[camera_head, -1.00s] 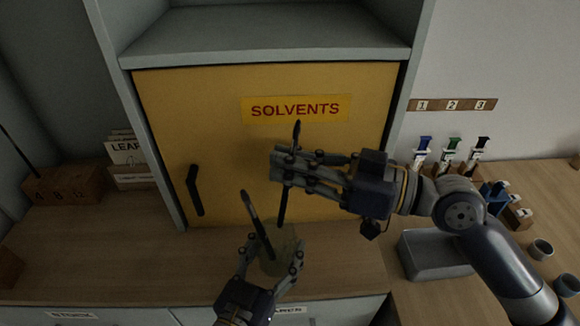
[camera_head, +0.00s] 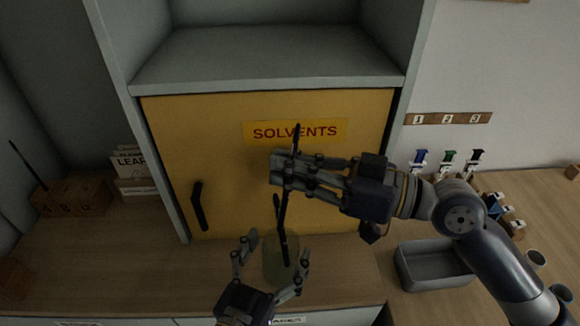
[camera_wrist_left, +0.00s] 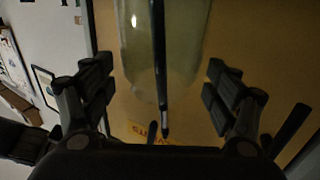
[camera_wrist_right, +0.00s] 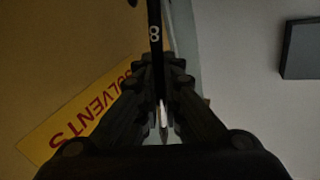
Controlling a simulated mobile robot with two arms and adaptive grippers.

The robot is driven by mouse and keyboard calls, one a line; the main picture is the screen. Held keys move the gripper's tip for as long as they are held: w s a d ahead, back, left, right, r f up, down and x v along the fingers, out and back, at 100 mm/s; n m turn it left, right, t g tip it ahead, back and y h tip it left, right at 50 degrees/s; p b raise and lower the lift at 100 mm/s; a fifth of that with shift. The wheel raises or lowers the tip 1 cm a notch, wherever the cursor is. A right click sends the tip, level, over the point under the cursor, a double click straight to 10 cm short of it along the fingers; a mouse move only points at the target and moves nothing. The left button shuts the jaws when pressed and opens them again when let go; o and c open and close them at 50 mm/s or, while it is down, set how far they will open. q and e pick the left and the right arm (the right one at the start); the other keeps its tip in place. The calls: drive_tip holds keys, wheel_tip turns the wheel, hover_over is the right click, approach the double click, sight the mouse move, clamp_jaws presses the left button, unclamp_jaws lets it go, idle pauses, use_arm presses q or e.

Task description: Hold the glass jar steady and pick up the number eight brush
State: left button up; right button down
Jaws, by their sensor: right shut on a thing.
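The greenish glass jar (camera_head: 270,262) stands on the wooden counter, in front of the yellow cabinet door. My left gripper (camera_head: 268,253) is open, its fingers on either side of the jar. In the left wrist view, the jar (camera_wrist_left: 140,45) shows between the spread fingers, with gaps on both sides. My right gripper (camera_head: 283,170) is shut on the dark number eight brush (camera_head: 297,140), above the jar. Its white 8 shows on the handle (camera_wrist_right: 154,33) in the right wrist view. The brush is nearly upright; its lower end overlaps the jar. Another dark brush (camera_head: 276,205) shows beside it.
The yellow SOLVENTS door (camera_head: 230,180) with a dark handle (camera_head: 199,206) rises close behind the jar. A grey tray (camera_head: 430,268) lies to the right.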

use_arm(q)
drive_tip(key=shift+s, duration=0.1)
drive_tip(key=v, duration=1.2)
